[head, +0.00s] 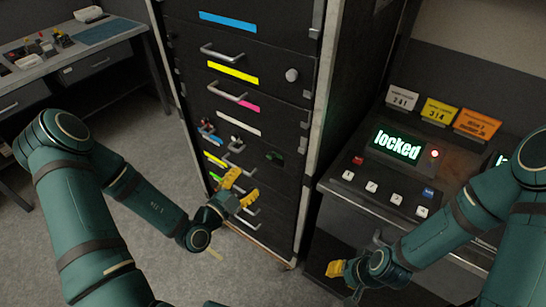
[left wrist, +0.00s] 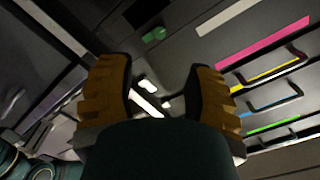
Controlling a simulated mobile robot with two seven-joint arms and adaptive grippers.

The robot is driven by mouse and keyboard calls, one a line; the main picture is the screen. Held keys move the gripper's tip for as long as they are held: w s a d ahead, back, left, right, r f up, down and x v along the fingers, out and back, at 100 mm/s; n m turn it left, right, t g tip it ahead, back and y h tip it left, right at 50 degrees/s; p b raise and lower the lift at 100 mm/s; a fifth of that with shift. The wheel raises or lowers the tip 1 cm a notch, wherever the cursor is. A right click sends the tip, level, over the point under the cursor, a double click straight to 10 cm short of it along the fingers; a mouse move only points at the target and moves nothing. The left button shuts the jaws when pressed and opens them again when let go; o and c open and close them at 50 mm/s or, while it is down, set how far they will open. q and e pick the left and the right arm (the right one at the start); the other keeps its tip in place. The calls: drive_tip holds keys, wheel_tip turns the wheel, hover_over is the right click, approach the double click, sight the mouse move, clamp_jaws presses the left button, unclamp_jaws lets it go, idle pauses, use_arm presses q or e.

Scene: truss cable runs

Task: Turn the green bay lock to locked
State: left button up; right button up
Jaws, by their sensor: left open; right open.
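A dark rack front carries drawers with coloured label strips. A small green piece (head: 276,157) sits on a dark patch at the right of the rack; in the left wrist view it is a green knob (left wrist: 153,36). A green strip (left wrist: 273,124) lies further down the rack; I cannot tell which of these marks the lock. My left gripper (head: 242,188) is open and empty in front of the lower drawers. In the left wrist view a small white piece (left wrist: 148,86) shows between its fingers, apart from them. My right gripper (head: 335,268) is open, low at the desk front.
A console (head: 383,185) stands right of the rack, with buttons and a display (head: 397,145) reading "locked" beside a red lamp. Several number cards stand behind it. Drawer handles (head: 221,52) stick out of the rack. A workbench (head: 70,62) stands at the far left; the floor between is clear.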

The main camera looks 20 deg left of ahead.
sight(270, 157)
use_arm(q)
drive_tip(key=b+x, duration=0.2)
drive_tip(key=x, duration=1)
drive_tip(key=shift+o, duration=0.2)
clamp_jaws()
